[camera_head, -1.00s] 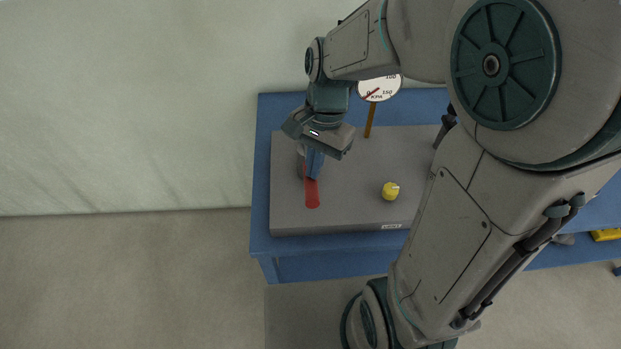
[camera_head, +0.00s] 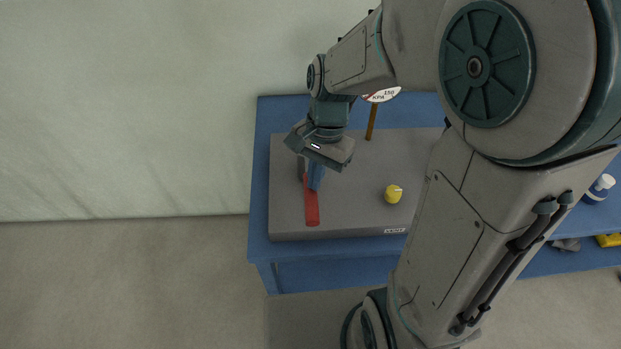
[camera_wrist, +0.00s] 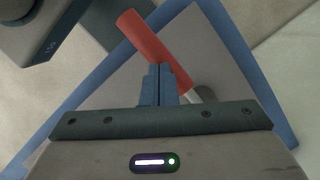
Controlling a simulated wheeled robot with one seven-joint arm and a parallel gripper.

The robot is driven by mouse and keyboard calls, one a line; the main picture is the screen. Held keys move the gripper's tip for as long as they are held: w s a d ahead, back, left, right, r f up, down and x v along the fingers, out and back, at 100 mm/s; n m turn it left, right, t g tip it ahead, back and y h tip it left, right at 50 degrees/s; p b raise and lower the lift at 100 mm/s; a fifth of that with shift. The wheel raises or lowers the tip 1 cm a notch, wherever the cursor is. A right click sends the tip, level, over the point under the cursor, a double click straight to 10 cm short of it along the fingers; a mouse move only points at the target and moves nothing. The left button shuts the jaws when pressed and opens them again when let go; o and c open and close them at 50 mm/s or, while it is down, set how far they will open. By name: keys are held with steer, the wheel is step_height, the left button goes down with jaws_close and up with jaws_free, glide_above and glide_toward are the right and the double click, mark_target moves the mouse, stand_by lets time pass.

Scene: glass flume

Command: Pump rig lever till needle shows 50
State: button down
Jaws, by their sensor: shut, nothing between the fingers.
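The red lever (camera_head: 311,205) stands on the left part of the grey rig box (camera_head: 350,220). My gripper (camera_head: 316,186) is shut and empty, its fingertips right beside the lever's red handle. In the wrist view the shut fingers (camera_wrist: 159,75) lie over or against the red handle (camera_wrist: 150,40); I cannot tell whether they touch. The round white gauge (camera_head: 383,95) on a brown post behind the box is mostly covered by my arm. Its lower edge with a mark of 150 shows, and a bit of red needle, but the reading cannot be told.
A yellow knob (camera_head: 393,194) sits on the box to the right of the lever. The box rests on a blue table (camera_head: 262,200). At the right, a white bottle (camera_head: 600,187) and a yellow object (camera_head: 608,240) lie beyond my arm. A pale wall is behind.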

steer(key=shift+w+d+r+p, duration=0.2)
steer(key=shift+w+d, duration=0.2)
steer(key=shift+w, duration=0.15)
steer(key=shift+w+d+r+p, duration=0.2)
steer(key=shift+w+d, duration=0.2)
steer(key=shift+w, duration=0.1)
steer(key=v, duration=1.4)
steer(key=shift+b, duration=0.3)
